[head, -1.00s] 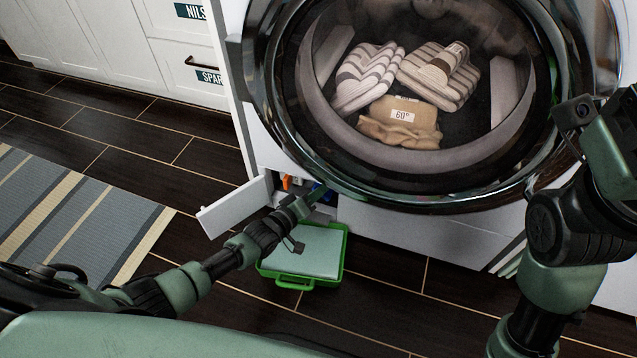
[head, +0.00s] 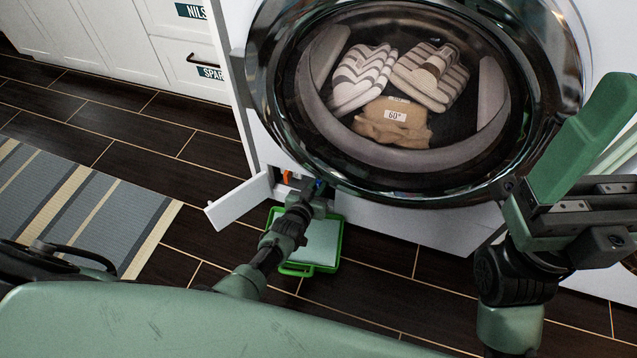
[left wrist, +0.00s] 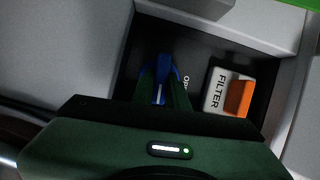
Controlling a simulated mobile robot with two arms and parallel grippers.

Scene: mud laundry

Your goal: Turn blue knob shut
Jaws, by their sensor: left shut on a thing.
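The blue knob (left wrist: 161,72) sits in the dark recess low on the front of the machine, between the two fingers of my left gripper (left wrist: 163,92) in the left wrist view. The fingers are shut on it and hide its sides.
A white label reading FILTER (left wrist: 216,88) with an orange tab (left wrist: 238,98) is beside the knob. The white flap (head: 238,202) stands open to the left. A green tray (head: 338,245) lies on the floor below. The round glass door (head: 415,185) is above.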

